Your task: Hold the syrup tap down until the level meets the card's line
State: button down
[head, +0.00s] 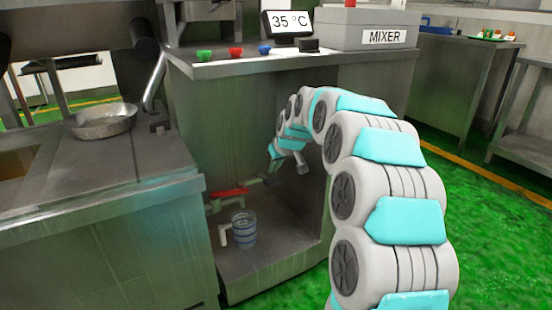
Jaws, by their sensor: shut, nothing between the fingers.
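A red tap lever (228,192) sits low inside the open recess of the steel mixer stand, with grey pipework to its right. A clear, bluish jug (243,229) stands on the recess floor just below and right of the lever. A white piece (224,234) is at the jug's left side; I cannot tell whether it is the handle or the card. No line or syrup level can be made out. My gripper (270,179) is shut and empty, right of the lever and above the jug. It is small and dark here, and contact with the tap is unclear.
A mixer box (375,30), a 35 °C display (289,23) and green, red and blue buttons (235,53) are on top of the stand. A metal bowl (103,122) sits on the left counter. Green floor is open at right.

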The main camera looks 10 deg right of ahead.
jog(key=shift+s+f, duration=0.25)
jog(key=shift+f, duration=0.85)
